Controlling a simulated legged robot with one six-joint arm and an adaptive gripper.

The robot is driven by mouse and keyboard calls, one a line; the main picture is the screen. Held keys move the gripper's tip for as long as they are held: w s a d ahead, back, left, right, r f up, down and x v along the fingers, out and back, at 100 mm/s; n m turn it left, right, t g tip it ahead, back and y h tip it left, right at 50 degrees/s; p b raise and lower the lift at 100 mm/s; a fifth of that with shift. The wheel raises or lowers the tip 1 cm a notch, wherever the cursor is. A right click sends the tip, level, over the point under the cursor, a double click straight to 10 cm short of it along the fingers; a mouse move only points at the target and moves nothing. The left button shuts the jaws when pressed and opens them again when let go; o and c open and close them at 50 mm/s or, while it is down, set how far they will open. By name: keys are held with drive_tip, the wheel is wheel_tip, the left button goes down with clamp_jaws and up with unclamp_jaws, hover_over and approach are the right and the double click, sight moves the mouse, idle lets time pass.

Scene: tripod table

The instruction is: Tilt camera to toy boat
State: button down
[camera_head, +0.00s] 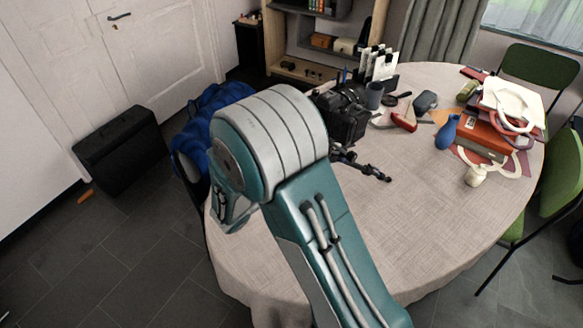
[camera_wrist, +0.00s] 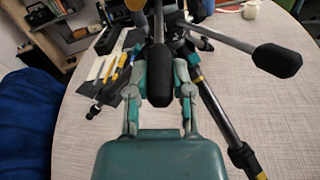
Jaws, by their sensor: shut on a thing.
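A black camera (camera_head: 345,108) sits on a small tripod (camera_head: 362,165) near the table's left side; my arm hides part of both. A red and white toy boat (camera_head: 403,119) lies on the table to the right of the camera. In the wrist view, my gripper (camera_wrist: 159,75) is shut on a black tripod handle (camera_wrist: 158,88), one finger on each side. A second black handle (camera_wrist: 277,60) sticks out to the right, and a tripod leg (camera_wrist: 222,122) runs down below it. In the head view, my arm hides the gripper's hold.
The round table (camera_head: 440,215) has clear cloth at its front. A blue vase (camera_head: 446,132), books (camera_head: 480,141) and a small cream bottle (camera_head: 475,176) stand at the right. A card holder (camera_head: 378,68) stands behind the camera. Green chairs (camera_head: 540,75) flank the table.

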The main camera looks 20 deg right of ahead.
drive_tip(key=shift+a+r+g+y, duration=0.2)
drive_tip(key=shift+r+g+y, duration=0.7)
drive_tip(key=shift+r+y, duration=0.7)
drive_tip(key=shift+d+r+g+y, duration=0.1)
drive_tip(key=shift+r+g+y, duration=0.6)
drive_tip(key=shift+r, duration=0.55)
drive_tip(key=shift+r+y, duration=0.1)
drive_tip(key=shift+y, duration=0.2)
drive_tip(key=c, duration=0.5)
unclamp_jaws()
drive_tip(key=v, duration=1.2)
